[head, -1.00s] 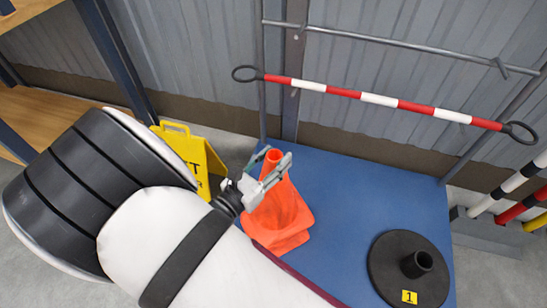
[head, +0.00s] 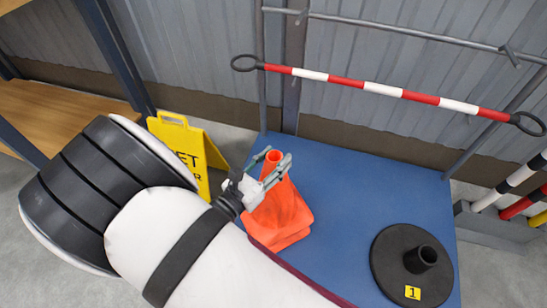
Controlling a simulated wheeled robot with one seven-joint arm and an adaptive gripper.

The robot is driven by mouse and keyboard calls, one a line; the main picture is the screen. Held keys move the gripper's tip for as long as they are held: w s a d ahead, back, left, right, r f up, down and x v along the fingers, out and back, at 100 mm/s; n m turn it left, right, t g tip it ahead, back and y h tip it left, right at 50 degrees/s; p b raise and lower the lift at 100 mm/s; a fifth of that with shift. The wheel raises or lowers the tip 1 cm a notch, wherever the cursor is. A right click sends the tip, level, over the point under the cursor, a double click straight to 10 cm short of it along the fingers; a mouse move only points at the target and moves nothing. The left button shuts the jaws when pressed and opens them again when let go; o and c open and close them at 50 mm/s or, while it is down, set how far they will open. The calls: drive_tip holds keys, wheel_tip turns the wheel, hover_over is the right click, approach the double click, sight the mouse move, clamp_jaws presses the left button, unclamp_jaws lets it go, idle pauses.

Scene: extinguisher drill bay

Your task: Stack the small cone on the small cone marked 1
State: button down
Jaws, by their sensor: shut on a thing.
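An orange cone (head: 280,212) stands upright on the blue platform (head: 350,185), left of centre. Its square base shows more than one edge, so it may be two nested cones; I cannot tell. My gripper (head: 274,160) is shut on the cone near its top, one finger on each side. My arm hides the cone's lower left. A yellow label reading 1 (head: 412,292) is on the front of a black round base (head: 387,272) with a short upright tube, at the platform's right. No label shows on the orange cone.
A yellow folding floor sign (head: 175,130) stands left of the platform. A red and white bar (head: 385,90) hangs across the rack behind. Striped poles (head: 520,205) stand at the right. The platform between cone and black base is clear.

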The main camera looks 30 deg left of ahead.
wheel_tip(320, 180, down, 8)
drive_tip(key=b, duration=0.5)
drive_tip(key=shift+f+b, duration=0.25)
drive_tip(key=shift+b, duration=0.05)
drive_tip(key=c, duration=0.9)
unclamp_jaws()
drive_tip(key=shift+r, duration=0.1)
drive_tip(key=shift+o, duration=0.2)
wheel_tip(320, 180, up, 10)
